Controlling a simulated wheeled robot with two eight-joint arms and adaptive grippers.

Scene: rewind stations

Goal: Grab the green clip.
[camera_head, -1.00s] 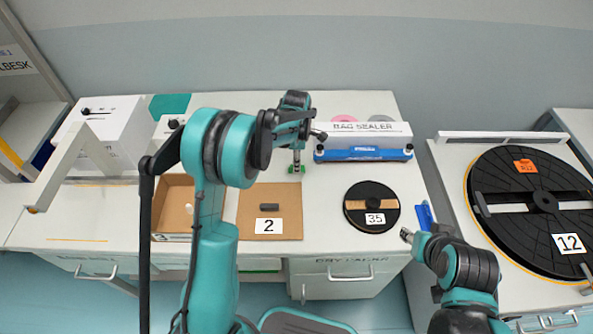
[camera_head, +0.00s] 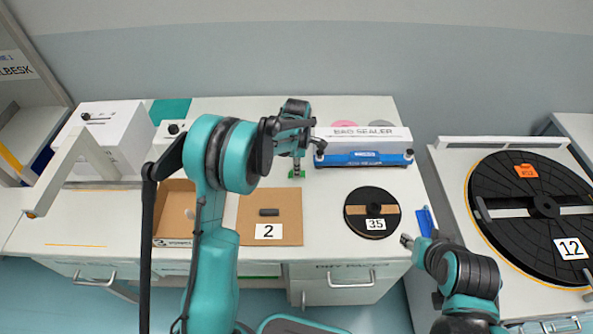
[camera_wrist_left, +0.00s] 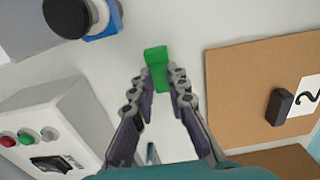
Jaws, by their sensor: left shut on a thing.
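The green clip (camera_wrist_left: 156,57) is a small bright green piece on the white bench, and in the wrist view it sits between the tips of my left gripper (camera_wrist_left: 161,82). In the head view the clip (camera_head: 297,174) shows just below the left gripper (camera_head: 297,167), left of the bag sealer. The left fingers are shut on the clip, one on each side. My right gripper (camera_head: 408,241) is low at the right, beside the bench edge and away from the clip; its finger opening is too small to make out.
The bag sealer (camera_head: 362,158) stands just right of the clip. A brown board (camera_head: 285,205) marked 2 and a black reel (camera_head: 357,221) marked 35 lie nearer the front. A cardboard box (camera_head: 172,222) is left, partly behind my left arm. A large reel (camera_head: 500,172) is at the right.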

